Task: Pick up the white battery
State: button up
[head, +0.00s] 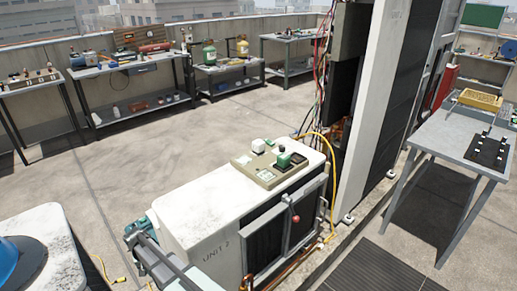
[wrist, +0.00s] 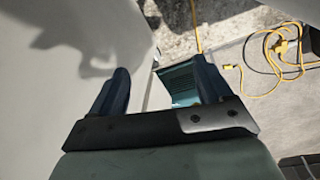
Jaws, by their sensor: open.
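The white battery appears to be the small white block (head: 258,145) on the back left of a beige holder (head: 243,160), on top of the white condenser marked UNIT 2 (head: 185,215). A green and black block (head: 284,158) stands at the right on the same holder. My gripper (wrist: 162,68) is open in the wrist view, its two dark fingers apart with nothing held. A teal ribbed object (wrist: 178,84) shows beyond and between the fingers. I cannot make out the white battery in the wrist view.
A yellow cable (wrist: 270,55) lies on the floor at the right of the wrist view. A tall white cabinet (head: 372,110) rises behind the condenser. A metal table (head: 455,140) stands at right, and loaded benches (head: 125,68) line the back wall. Floor between is open.

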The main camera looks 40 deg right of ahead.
jog(key=w+r+m+t, duration=0.1)
jog(key=w+r+t, duration=0.1)
jog(key=w+r, duration=1.05)
jog(key=w+d+r+m, duration=0.2)
jog(key=w+d+r, duration=0.3)
jog(key=w+d, duration=0.15)
notch_tip(320, 180, up, 26)
jog(key=m+g+y, duration=0.1)
jog(key=m+g, duration=0.1)
jog(key=m, duration=1)
send_over(258, 142)
jog(key=f, duration=1.2)
jog(key=shift+d+f, duration=0.2)
jog(key=shift+f, duration=0.15)
jog(key=shift+c, duration=0.4)
